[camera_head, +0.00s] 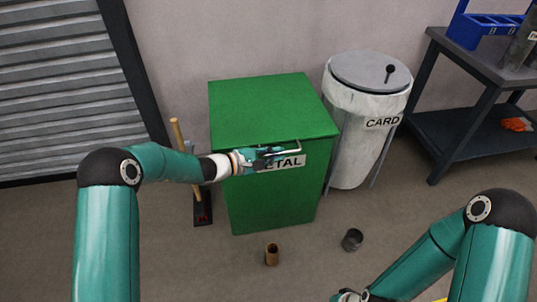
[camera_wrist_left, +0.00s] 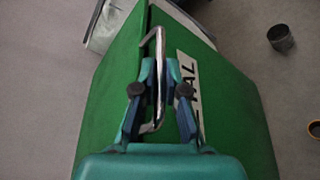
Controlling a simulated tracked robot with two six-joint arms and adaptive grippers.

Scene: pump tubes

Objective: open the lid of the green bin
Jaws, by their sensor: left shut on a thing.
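The green bin (camera_head: 265,205) stands against the wall with a label ending in "TAL" on its front. Its lid (camera_head: 262,100) is flat and looks closed. A bent metal handle (camera_head: 298,147) runs along the front edge of the lid. My left gripper (camera_head: 272,156) is at the front of the bin, over part of the label. In the left wrist view my left gripper (camera_wrist_left: 160,85) has its fingers on both sides of the handle (camera_wrist_left: 158,45), shut on it. My right arm shows at the lower right; its gripper (camera_head: 350,295) is cut by the bottom edge.
A white CARD bin (camera_head: 350,128) with a grey round lid (camera_head: 371,71) stands right of the green bin. A broom handle (camera_head: 177,132) is at its left. A brown tube (camera_head: 271,255) and a grey cylinder (camera_head: 352,240) are on the floor in front. A dark table (camera_head: 480,62) stands at right.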

